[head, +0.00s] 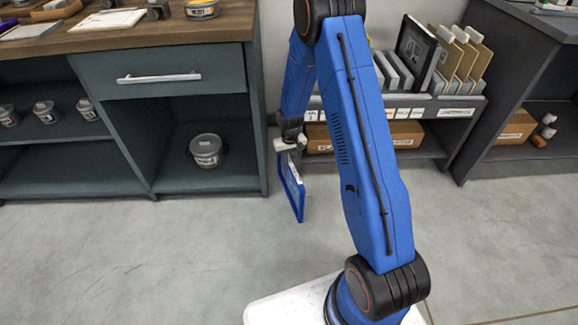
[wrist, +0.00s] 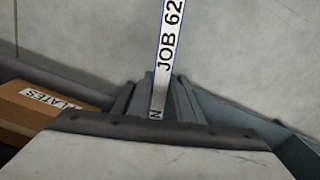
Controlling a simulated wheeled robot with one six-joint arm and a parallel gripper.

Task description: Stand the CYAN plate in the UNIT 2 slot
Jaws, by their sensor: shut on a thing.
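My gripper (head: 289,146) is shut on a thin blue-edged plate (head: 298,200), which hangs upright below it, above the floor and left of the rack. In the wrist view the plate (wrist: 167,45) shows edge-on with a white label reading "JOB 62", cut off at the top, and a letter N near my jaws (wrist: 156,105). The rack (head: 466,101) stands against the wall behind my arm, with several dark, grey and tan plates upright in it. White tags line its front, too small to read. I cannot tell which slot is UNIT 2. My arm hides part of the rack.
A cardboard box (head: 320,142) sits on the shelf under the rack; a box labelled "PLATES" (wrist: 45,110) shows in the wrist view. A dark cabinet (head: 190,95) with a wooden top and a tin (head: 206,150) stands left. Open floor (head: 150,255) lies in front.

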